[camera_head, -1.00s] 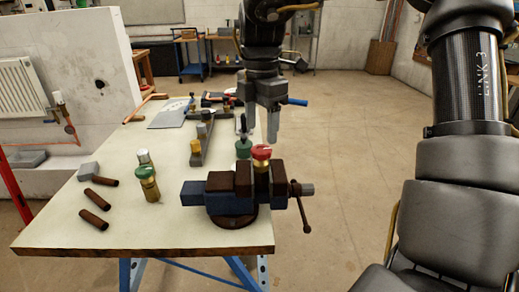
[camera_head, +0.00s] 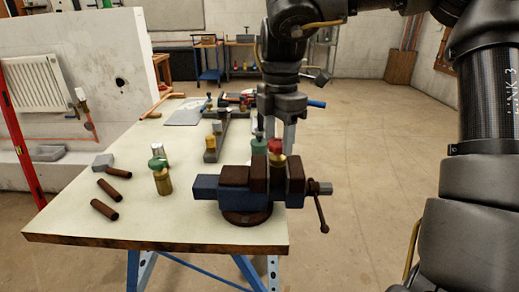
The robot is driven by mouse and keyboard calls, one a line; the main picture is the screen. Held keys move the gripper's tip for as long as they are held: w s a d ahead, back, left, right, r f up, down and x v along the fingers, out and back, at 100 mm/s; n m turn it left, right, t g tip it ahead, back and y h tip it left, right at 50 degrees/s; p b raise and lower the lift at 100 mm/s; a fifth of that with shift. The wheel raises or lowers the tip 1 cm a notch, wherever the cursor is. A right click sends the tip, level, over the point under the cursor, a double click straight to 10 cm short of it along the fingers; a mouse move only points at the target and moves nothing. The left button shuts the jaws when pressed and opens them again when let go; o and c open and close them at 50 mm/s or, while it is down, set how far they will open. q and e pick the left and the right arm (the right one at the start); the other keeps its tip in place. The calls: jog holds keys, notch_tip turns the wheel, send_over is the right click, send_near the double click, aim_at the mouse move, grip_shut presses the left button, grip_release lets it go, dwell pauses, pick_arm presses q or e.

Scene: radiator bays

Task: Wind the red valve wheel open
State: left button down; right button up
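The red valve wheel (camera_head: 275,146) sits on top of a brass valve body (camera_head: 277,158) held in the bench vise (camera_head: 207,187) at the table's front right. My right gripper (camera_head: 276,140) points down right at the wheel, with its fingers apart. One finger shows to the right of the wheel and the other toward its left. I cannot tell whether either finger touches the wheel. A green-topped piece (camera_head: 258,146) stands just left of the wheel, close to the left finger. My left gripper is not in view.
The table (camera_head: 190,220) also holds a green-wheeled brass valve (camera_head: 161,180), a silver-capped piece (camera_head: 158,150), and brown cylinders (camera_head: 104,210) at left. A rail with fittings (camera_head: 212,150) lies behind. The vise handle (camera_head: 320,213) sticks out to the right.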

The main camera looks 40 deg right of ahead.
jog(key=c, duration=0.8)
jog(key=shift+o, duration=0.2)
jog(key=shift+r+n+p, duration=0.15)
jog(key=shift+n+p, duration=0.15)
jog(key=shift+p, duration=0.05)
jog(key=n+p, duration=0.7)
jog(key=n, duration=0.4)
jog(key=shift+n, duration=1.3)
jog(key=n+p, duration=0.1)
jog(key=n, duration=0.2)
jog(key=shift+n+p, duration=0.3)
jog(key=n+p, duration=0.1)
jog(key=n, duration=0.4)
jog(key=shift+s, duration=0.1)
jog(key=n+p, duration=0.1)
jog(key=n, duration=0.4)
jog(key=shift+f, duration=0.2)
jog(key=n, duration=0.3)
jog(key=shift+f, duration=0.15)
jog(key=o, duration=1)
